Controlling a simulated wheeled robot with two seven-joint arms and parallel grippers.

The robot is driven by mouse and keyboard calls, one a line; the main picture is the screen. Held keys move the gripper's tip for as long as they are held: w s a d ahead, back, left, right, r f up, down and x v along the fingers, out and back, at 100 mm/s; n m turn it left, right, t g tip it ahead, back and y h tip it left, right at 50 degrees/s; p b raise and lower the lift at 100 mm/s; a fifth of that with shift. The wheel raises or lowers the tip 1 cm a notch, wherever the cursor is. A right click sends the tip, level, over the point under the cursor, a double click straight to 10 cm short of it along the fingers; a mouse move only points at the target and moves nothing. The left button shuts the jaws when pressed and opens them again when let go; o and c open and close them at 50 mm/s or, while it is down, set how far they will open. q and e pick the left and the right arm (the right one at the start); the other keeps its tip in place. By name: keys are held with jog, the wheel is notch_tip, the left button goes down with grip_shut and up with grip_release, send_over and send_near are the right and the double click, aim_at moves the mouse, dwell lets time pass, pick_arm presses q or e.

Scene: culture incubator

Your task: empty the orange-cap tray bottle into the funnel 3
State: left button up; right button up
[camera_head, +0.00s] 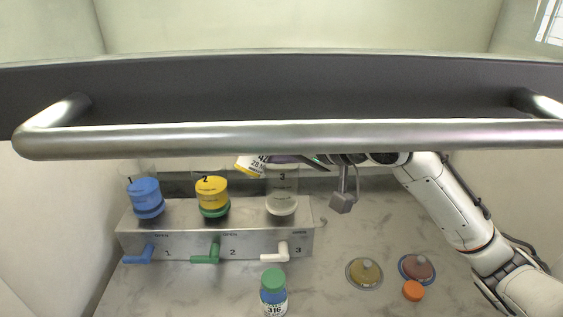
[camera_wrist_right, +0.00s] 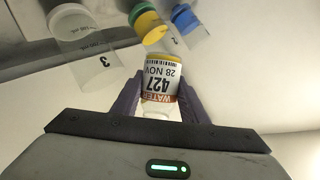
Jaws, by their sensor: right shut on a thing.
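Funnel 3 (camera_head: 281,190) is a clear cup marked 3 with a whitish base, at the right end of the metal manifold. It also shows at the upper left of the right wrist view (camera_wrist_right: 88,58). In the head view the bottle (camera_head: 250,164) is tilted, just left of funnel 3's top and above the manifold. The handle bar partly hides it; its mouth is not clear. A loose orange cap (camera_head: 413,290) lies on the bench. My left gripper is not in view.
The manifold (camera_head: 215,243) also carries blue funnel 1 (camera_head: 146,198) and yellow-green funnel 2 (camera_head: 212,196), with valve levers in front. A green-capped bottle labelled 316 (camera_head: 273,293) stands in front. Two round domed items (camera_head: 365,272) (camera_head: 416,268) lie right. A metal bar (camera_head: 290,138) crosses above.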

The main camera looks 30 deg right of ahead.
jog(key=shift+d+r+m+y+b, duration=0.1)
jog(key=shift+r+m+y+b, duration=0.15)
jog(key=shift+b, duration=0.2)
jog(key=shift+f+m+b, duration=0.15)
jog(key=shift+m+b, duration=0.1)
jog(key=shift+b, duration=0.05)
jog(key=shift+f+m+y+b, duration=0.5)
jog(key=shift+m+y+b, duration=0.25)
jog(key=shift+b, duration=1)
jog(key=shift+f+m+b, duration=0.15)
jog(key=shift+m+b, duration=0.1)
jog(key=shift+b, duration=0.4)
jog(key=shift+y, duration=0.3)
jog(key=shift+r+m+y+b, duration=0.35)
jog(key=shift+m+b, duration=0.25)
jog(key=shift+b, duration=0.2)
jog(key=shift+d+r+m+p, duration=0.1)
jog(key=shift+r+m+p, duration=0.1)
jog(key=shift+m+p, duration=0.15)
dwell(0.3)
jog(key=shift+w+d+r+m+y+p, duration=0.15)
jog(key=shift+d+r+m+y+p, duration=0.15)
jog(key=shift+p, duration=0.2)
jog(key=shift+d+r+m+y+p, duration=0.1)
jog(key=shift+r+m+y+p, duration=0.15)
jog(key=shift+m+y+p, duration=0.45)
dwell(0.9)
